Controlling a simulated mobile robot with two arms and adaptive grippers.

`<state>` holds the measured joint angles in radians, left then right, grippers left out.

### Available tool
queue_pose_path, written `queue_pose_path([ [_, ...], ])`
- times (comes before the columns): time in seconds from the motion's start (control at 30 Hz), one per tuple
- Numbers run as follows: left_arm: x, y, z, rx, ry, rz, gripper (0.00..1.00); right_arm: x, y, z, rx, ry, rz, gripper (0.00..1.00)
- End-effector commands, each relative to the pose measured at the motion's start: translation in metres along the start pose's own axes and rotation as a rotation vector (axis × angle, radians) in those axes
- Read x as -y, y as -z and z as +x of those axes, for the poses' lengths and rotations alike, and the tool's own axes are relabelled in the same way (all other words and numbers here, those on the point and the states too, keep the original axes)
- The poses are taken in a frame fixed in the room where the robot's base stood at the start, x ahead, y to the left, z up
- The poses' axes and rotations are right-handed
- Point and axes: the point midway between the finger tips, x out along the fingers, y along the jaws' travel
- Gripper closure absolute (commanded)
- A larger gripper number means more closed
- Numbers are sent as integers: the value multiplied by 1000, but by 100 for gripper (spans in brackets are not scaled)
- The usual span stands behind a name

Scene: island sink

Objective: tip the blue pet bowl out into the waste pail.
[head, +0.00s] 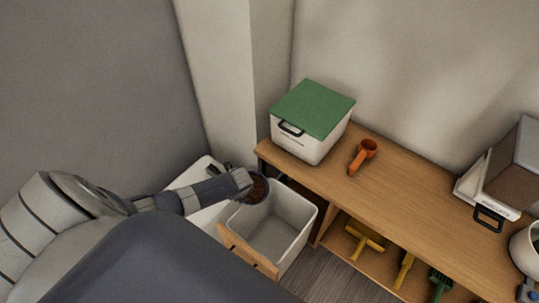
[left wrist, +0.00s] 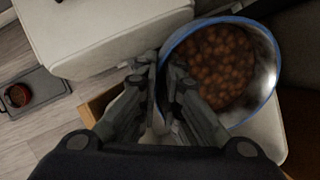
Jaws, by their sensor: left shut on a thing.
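The blue pet bowl (left wrist: 266,72) has a blue rim and a steel inside, and it holds many brown kibble pieces (left wrist: 218,66). My left gripper (left wrist: 166,80) is shut on the bowl's near-side rim in the left wrist view. In the head view my left gripper (head: 243,180) holds the bowl (head: 268,188) at the back left edge of the open white waste pail (head: 304,222). The kibble shows in the bowl there too. The gripper hides part of the bowl. The pail's visible inside looks empty. My right gripper is not in view.
A wooden shelf unit (head: 420,205) stands right of the pail, with a green-lidded white box (head: 313,120) and an orange scoop (head: 362,156) on top. Another white container (head: 206,170) is behind my left arm. A wooden board (head: 247,252) is at the pail's front.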

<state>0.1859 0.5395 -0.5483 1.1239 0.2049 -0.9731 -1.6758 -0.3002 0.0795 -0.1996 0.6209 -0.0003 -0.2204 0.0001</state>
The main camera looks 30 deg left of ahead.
Motion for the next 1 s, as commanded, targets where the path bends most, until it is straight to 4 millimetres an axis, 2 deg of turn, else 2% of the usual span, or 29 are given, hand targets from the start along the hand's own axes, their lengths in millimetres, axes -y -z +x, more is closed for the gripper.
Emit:
queue_pose_path([
  [0.23, 4, 13, -14, 120, -14, 14, 100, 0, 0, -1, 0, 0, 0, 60],
  [0.53, 8, 29, -28, 270, -33, 28, 100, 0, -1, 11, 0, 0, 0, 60],
  [0.67, 9, 32, -32, 333, -44, 35, 100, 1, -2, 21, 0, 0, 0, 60],
  [1.0, 10, 33, -39, 383, -52, 43, 100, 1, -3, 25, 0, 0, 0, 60],
])
